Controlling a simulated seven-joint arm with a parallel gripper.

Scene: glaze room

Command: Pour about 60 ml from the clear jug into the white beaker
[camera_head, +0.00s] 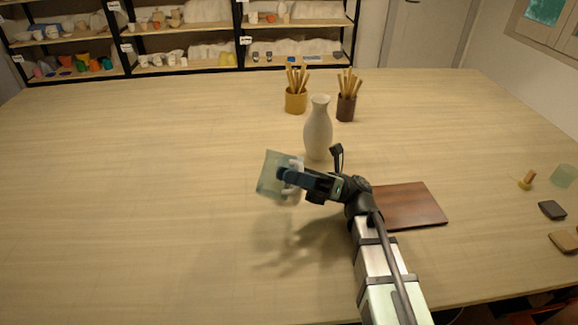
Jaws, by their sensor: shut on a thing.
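My gripper (286,176) is shut on the clear jug (270,178), a pale greenish see-through vessel. The jug is tilted a little and appears to be held above the table, left of the white vase. My gripper hides its right side. A pale whitish patch shows around the fingers; I cannot tell whether it is the jug's handle or part of the white beaker. I cannot make out the beaker clearly anywhere else. No stream of liquid can be seen, and the jug's fill level cannot be told.
A white vase (318,130) stands close behind my gripper. Behind it are a tan pot (296,101) and a dark pot (346,108) of wooden tools. A brown board (410,205) lies right of my arm. The table's left half (120,190) is clear.

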